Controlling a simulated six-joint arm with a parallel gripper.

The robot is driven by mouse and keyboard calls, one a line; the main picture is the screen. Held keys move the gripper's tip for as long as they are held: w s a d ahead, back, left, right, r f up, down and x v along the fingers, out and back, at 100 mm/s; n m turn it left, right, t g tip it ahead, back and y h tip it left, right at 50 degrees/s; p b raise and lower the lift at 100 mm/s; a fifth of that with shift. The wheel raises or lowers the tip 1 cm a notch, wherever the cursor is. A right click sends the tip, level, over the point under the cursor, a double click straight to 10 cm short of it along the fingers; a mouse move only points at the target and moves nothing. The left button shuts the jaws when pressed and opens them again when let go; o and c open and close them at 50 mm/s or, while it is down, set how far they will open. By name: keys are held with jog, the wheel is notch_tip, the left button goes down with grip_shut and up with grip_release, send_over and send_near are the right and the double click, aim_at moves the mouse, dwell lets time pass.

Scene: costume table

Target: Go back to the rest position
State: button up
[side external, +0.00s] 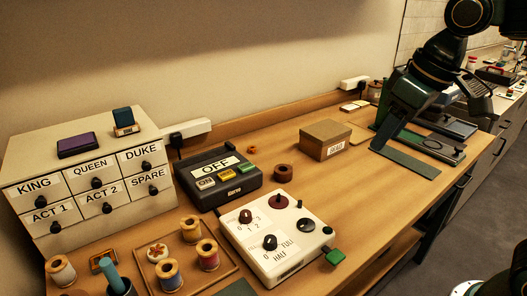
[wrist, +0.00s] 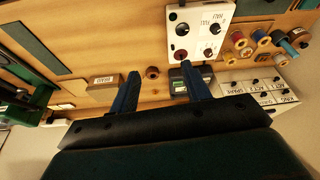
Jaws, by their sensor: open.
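My gripper (wrist: 160,69) is open and empty in the wrist view, its two dark blue fingers spread apart above the table. In the side external view my dark arm reaches in from the upper right, with the gripper over the far right part of the wooden table (side external: 345,190). No thing shows between the fingers at their level.
A white drawer cabinet (side external: 90,170) stands at left, beside an OFF box (side external: 218,180). A white dial panel (side external: 280,240), thread spools (side external: 207,255), a brown ring (side external: 283,173) and a cardboard box (side external: 325,140) sit on the table. The table's front right is bare.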

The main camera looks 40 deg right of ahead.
jog(key=s+d+f+t, duration=0.1)
jog(key=s+d+f, duration=0.1)
jog(key=s, duration=0.3)
jog(key=s+d+f+m, duration=0.1)
jog(key=s+d+f, duration=0.1)
jog(key=s, duration=0.3)
jog(key=shift+s+f+t+h, duration=0.2)
jog(key=shift+f+t+h, duration=0.1)
jog(key=shift+t, duration=0.1)
dwell(1.1)
